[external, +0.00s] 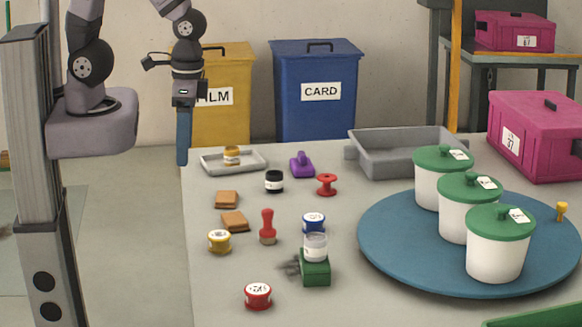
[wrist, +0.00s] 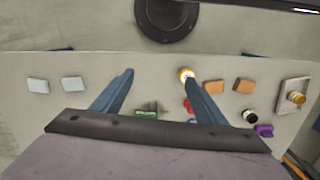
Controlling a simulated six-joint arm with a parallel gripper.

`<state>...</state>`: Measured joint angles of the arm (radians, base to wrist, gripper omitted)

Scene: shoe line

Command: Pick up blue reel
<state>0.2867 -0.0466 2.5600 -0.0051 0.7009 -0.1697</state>
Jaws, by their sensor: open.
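A small blue tin with a white top (external: 313,222) stands near the middle of the table, behind a clear-topped jar (external: 316,246) on a green block (external: 315,268). A spool-shaped reel (external: 327,184) further back is red. My gripper (external: 183,158) hangs at the table's left edge, pointing down, apart from these things. In the wrist view its two blue fingers (wrist: 157,78) are wide apart with nothing held. The green block (wrist: 146,112) shows between them; the right finger partly hides a red thing (wrist: 187,104).
A yellow tin (external: 219,241), red stamp (external: 267,228), red tin (external: 258,296), black jar (external: 274,181) and brown blocks (external: 227,199) are scattered nearby. A blue turntable (external: 390,250) with white pots fills the right. A grey bin (external: 400,165) stands behind.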

